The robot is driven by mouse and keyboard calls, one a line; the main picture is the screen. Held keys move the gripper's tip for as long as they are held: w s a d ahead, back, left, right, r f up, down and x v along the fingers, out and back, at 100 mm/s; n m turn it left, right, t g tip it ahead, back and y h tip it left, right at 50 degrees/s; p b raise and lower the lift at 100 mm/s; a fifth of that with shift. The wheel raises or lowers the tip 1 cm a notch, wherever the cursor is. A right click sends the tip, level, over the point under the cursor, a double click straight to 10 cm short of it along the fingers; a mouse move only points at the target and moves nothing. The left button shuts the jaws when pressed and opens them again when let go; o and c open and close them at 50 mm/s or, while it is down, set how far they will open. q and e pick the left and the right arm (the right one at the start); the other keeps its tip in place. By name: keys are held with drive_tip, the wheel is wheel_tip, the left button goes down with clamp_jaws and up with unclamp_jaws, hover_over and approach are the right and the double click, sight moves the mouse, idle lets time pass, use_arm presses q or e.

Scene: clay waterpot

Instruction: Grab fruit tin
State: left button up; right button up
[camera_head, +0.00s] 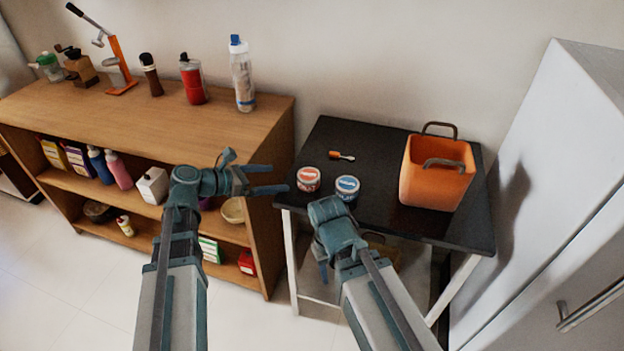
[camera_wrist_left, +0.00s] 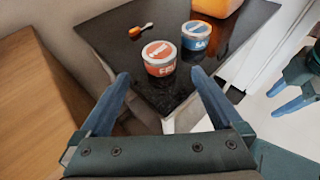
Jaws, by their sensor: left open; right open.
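The fruit tin, short and round with an orange-red label and pale lid (camera_head: 308,180), stands upright near the left front corner of the black table (camera_head: 385,150). In the left wrist view the tin (camera_wrist_left: 159,58) shows between and beyond the fingertips, with part of its label readable. My left gripper (camera_head: 284,179) is open and empty, just left of the tin and apart from it. My right gripper (camera_wrist_left: 277,99) is open and empty, low in front of the table; in the head view my arm hides part of it.
A blue-labelled tin (camera_head: 347,187) stands close to the right of the fruit tin. An orange-handled tool (camera_head: 342,155) lies behind them. An orange basket (camera_head: 437,175) stands on the table's right. A wooden shelf (camera_head: 150,120) with bottles is at left, a white fridge (camera_head: 560,190) at right.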

sight(303, 177)
use_arm(q)
drive_tip(key=b+x, duration=0.2)
drive_tip(key=x, duration=0.4)
drive_tip(key=shift+w+d+f, duration=0.1)
drive_tip(key=shift+d+f, duration=0.05)
drive_tip(key=shift+f, duration=0.1)
drive_tip(key=shift+w+d+f, duration=0.1)
drive_tip(key=shift+w+d, duration=0.15)
drive_tip(key=shift+d, duration=0.25)
drive_tip(key=shift+w+d+f+b, duration=0.25)
drive_tip(key=shift+d+f+b, duration=0.1)
drive_tip(key=shift+b, duration=0.2)
drive_tip(key=b+x, duration=0.1)
drive_tip(key=x, duration=0.3)
drive_tip(key=shift+w+f+b, duration=0.1)
drive_tip(key=shift+b, duration=0.25)
drive_tip(key=c, duration=1.4)
